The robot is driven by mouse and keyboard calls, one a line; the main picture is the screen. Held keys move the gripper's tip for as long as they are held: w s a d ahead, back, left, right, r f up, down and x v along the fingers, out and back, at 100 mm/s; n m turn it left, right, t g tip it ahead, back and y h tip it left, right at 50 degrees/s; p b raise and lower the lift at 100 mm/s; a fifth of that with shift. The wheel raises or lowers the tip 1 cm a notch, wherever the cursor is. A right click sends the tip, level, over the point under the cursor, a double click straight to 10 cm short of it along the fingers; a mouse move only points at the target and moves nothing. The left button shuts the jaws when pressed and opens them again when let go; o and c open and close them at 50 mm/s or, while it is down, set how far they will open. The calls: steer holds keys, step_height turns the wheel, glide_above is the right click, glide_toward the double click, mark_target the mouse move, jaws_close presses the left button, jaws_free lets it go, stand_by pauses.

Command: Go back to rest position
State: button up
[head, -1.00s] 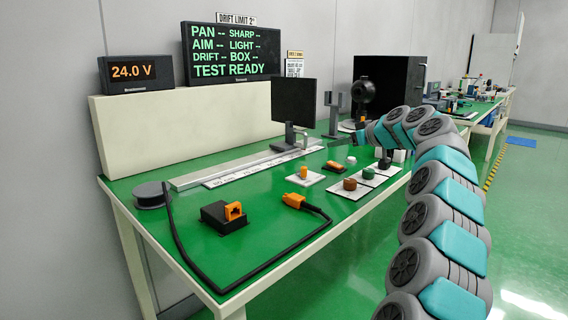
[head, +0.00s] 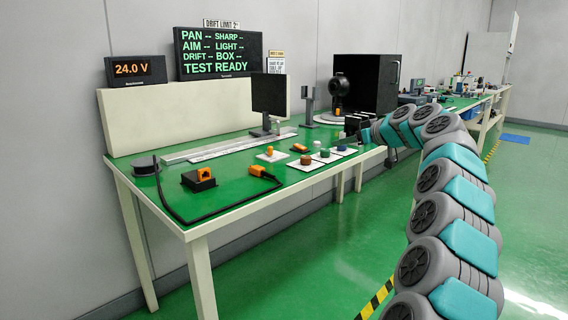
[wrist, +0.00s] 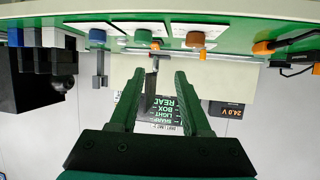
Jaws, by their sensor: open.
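My gripper (head: 357,125) is at the end of my raised arm, past the front edge of the green-topped table (head: 235,190) on the right side. In the wrist view, which is upside down, its two dark fingers (wrist: 158,75) stand apart with nothing gripped between them. The wall and the screens show behind the fingers.
On the table are brown (head: 306,160), green (head: 321,154) and blue (head: 340,148) knobs on white cards, an orange-tipped cable plug (head: 261,173), a black socket block (head: 198,180) and a monitor (head: 269,95). A black box (head: 367,82) stands behind. The floor at right is clear.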

steer(key=s+a+f+g, duration=0.4)
steer(key=s+a, duration=0.4)
steer(key=s, duration=0.5)
steer(key=s+a+f+g, duration=0.35)
steer(key=s+a, duration=0.35)
steer(key=s, duration=0.5)
steer(key=s+d+f+m+g+h, duration=0.1)
steer(key=s+d+f, duration=0.3)
steer(key=s, duration=0.8)
steer(key=s+d+f+m+g+h, duration=0.2)
steer(key=s+d+f+m+h, duration=0.1)
steer(key=s+f, duration=0.6)
steer(key=s+d+f+m+g+h, duration=0.2)
steer(key=s+d+f, duration=0.3)
steer(key=s, duration=1.1)
steer(key=shift+s+f+m+h, duration=0.4)
steer(key=shift+f+h, duration=0.4)
steer(key=shift+c, duration=0.4)
